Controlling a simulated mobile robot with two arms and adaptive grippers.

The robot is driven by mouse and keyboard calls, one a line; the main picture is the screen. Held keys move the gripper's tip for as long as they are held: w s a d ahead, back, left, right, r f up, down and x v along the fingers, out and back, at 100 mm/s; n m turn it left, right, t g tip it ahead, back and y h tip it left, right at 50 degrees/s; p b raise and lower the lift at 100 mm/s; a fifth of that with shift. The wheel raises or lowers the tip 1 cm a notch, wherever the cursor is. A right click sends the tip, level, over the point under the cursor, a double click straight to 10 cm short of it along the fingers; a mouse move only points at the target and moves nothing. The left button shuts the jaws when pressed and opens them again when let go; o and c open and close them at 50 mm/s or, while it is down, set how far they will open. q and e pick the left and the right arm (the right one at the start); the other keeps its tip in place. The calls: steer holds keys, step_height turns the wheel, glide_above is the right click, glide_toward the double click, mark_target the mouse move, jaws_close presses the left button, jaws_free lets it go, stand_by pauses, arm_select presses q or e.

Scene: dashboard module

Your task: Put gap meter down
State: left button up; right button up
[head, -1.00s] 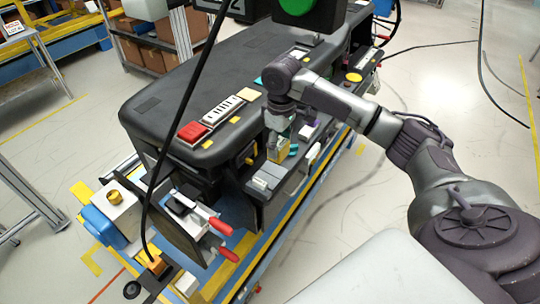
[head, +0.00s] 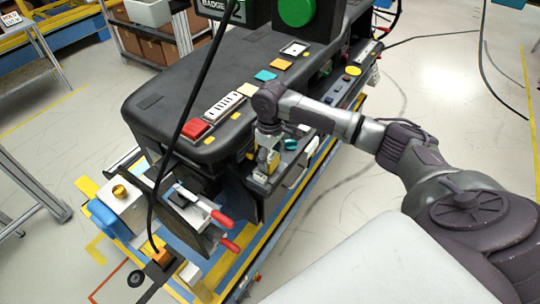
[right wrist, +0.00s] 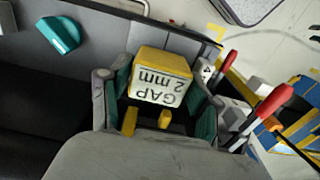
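The gap meter (right wrist: 160,77) is a yellow block with a white face marked "GAP 2 mm". In the right wrist view it sits between the teal-padded fingers of my right gripper (right wrist: 162,88), which look closed on its sides. In the head view my right gripper (head: 268,155) points down over the narrow side ledge of the dashboard module (head: 170,88). The gap meter shows there only as a small yellow and pale patch. I cannot tell whether its underside touches the ledge. My left gripper is not in view.
A teal part (right wrist: 60,34) lies on the ledge beside my gripper. Red-handled clamps (head: 222,218) stand at the module's near end. A black cable (head: 188,110) hangs across the head view. Coloured pads and a red button (head: 195,129) lie on the module's top.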

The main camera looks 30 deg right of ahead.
mark_target(270, 156)
steer(key=shift+o, duration=1.2)
steer(key=shift+r, duration=0.3)
step_height(270, 156, up, 12)
steer(key=b, duration=0.4)
steer(key=shift+f, duration=0.2)
